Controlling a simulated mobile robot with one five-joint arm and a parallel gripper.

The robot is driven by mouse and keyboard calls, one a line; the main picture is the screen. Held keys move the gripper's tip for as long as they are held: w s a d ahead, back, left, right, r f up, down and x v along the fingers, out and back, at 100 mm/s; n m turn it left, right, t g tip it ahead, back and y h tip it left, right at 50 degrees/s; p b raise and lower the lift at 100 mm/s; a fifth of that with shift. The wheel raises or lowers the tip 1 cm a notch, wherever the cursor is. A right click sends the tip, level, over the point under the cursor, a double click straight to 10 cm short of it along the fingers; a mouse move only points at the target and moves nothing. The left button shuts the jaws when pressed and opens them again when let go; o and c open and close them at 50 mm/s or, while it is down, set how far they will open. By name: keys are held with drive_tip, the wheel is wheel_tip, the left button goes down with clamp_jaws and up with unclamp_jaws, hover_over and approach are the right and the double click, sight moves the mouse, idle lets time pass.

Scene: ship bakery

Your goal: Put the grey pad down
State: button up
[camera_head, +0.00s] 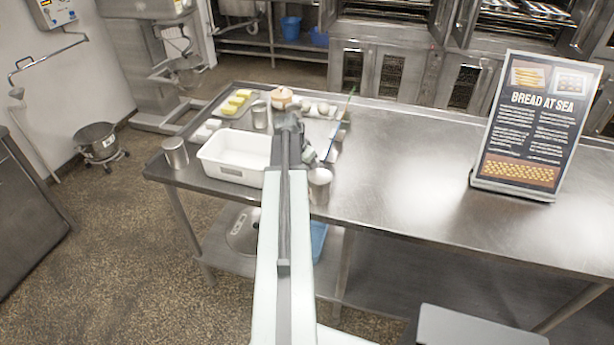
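My arm reaches forward over the left part of the steel table (405,190). My gripper (287,118) is at its far end, among the small items there, seen from behind. Its fingers are too small and too covered by the arm to show whether they are open or shut. I cannot make out a grey pad for certain. A small greyish piece (309,155) shows just right of the gripper end, and I cannot tell whether it is the pad, part of my gripper or something else.
A bread sign (528,125) stands at right. The table's middle is clear.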

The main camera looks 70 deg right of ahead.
drive_tip(key=shift+f, duration=0.5)
drive_tip(key=o, duration=1.3)
drive_tip(key=shift+r, duration=0.2)
drive_tip(key=p+v, duration=1.1)
drive_tip(key=shift+w+a+r, duration=0.1)
drive_tip(key=shift+a+r, duration=0.05)
drive_tip(key=shift+r, duration=0.25)
